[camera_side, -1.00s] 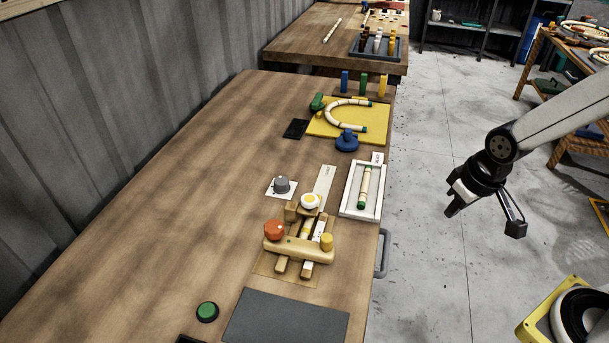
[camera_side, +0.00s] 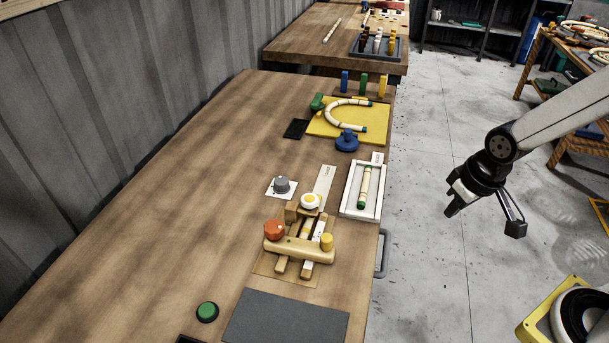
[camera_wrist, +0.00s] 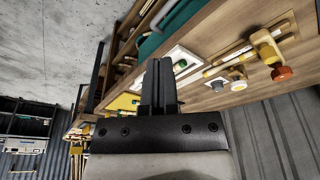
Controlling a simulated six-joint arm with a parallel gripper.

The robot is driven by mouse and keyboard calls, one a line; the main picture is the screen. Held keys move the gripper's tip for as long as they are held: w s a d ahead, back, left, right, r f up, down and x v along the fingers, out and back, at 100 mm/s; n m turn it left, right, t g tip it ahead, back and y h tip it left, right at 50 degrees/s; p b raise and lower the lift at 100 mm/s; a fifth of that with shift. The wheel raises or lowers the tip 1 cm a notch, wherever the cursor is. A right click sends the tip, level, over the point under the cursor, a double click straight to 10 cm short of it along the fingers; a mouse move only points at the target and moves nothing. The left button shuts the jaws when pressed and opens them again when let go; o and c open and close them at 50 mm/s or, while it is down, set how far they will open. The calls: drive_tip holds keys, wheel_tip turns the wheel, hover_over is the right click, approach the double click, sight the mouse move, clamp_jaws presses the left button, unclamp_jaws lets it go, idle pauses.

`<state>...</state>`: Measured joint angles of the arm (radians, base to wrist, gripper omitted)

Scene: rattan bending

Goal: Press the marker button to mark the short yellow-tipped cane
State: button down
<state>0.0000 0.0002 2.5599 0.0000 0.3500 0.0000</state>
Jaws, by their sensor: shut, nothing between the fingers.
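A wooden fixture (camera_side: 291,250) stands on the bench, with an orange-red knob (camera_side: 274,230) at its left and a yellow cylinder (camera_side: 326,241) at its right. A white round button with a yellow centre (camera_side: 310,201) sits at its far end. Pale rods lie through the fixture; I cannot tell which is the short yellow-tipped cane. A green button in a black ring (camera_side: 207,311) is at the near left. My gripper (camera_side: 451,211) is shut and empty, right of the bench over the floor. It also shows in the wrist view (camera_wrist: 158,85).
A white tray (camera_side: 346,208) holds a green-ended cane (camera_side: 364,187). Behind it are a blue knob (camera_side: 346,141) and a yellow board (camera_side: 318,125) with a curved cane. A grey dial (camera_side: 281,184) and a grey mat (camera_side: 284,320) flank the fixture. The bench's left side is clear.

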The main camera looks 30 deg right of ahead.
drive_tip(key=shift+w, duration=0.15)
wheel_tip(320, 180, up, 8)
drive_tip(key=r+m+g, duration=0.1)
drive_tip(key=m+g, duration=0.2)
drive_tip(key=m, duration=0.6)
hover_over(310, 198)
drive_tip(key=shift+f, duration=0.25)
drive_tip(key=shift+f, duration=0.15)
wheel_tip(310, 198, down, 14)
drive_tip(key=shift+r, duration=0.15)
idle(0.4)
